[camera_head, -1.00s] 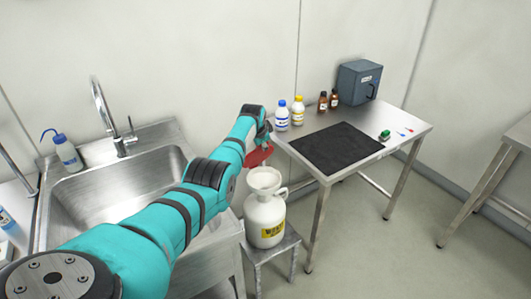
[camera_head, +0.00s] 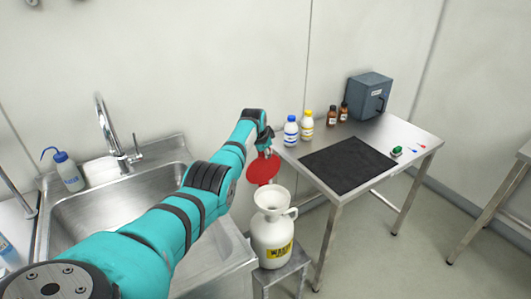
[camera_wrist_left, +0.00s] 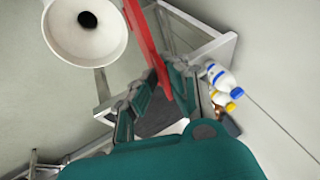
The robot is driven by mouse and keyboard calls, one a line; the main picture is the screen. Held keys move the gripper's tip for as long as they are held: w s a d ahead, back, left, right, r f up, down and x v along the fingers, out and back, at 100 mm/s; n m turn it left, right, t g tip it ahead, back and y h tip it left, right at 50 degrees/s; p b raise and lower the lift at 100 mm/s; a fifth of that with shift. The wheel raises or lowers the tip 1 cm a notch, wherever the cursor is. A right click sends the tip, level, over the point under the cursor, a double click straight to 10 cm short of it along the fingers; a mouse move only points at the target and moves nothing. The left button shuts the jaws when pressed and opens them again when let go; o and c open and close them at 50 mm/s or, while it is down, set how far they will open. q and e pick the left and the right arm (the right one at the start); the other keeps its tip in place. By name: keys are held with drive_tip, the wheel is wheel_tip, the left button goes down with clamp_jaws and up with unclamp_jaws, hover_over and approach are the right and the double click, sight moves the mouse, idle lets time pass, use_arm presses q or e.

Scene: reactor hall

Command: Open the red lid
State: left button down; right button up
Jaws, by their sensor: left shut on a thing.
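The red lid (camera_head: 263,168) is tilted up on edge above and behind the mouth of the white waste container (camera_head: 271,243). The container's funnel (camera_head: 272,199) is uncovered, and its dark hole shows in the left wrist view (camera_wrist_left: 87,20). My left gripper (camera_head: 264,146) is shut on the red lid near its upper edge. In the left wrist view the fingers (camera_wrist_left: 158,88) sit on both sides of the lid's red rim (camera_wrist_left: 146,45). My right gripper is not in view.
The container stands on a low metal stool (camera_head: 285,270) between the sink (camera_head: 110,205) and a steel table (camera_head: 385,135). A black mat (camera_head: 348,165) lies there too.

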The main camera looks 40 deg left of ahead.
use_arm(q)
drive_tip(key=shift+a+r, duration=0.1)
drive_tip(key=shift+a, duration=0.1)
drive_tip(key=c, duration=1.5)
unclamp_jaws()
drive_tip(key=v, duration=1.2)
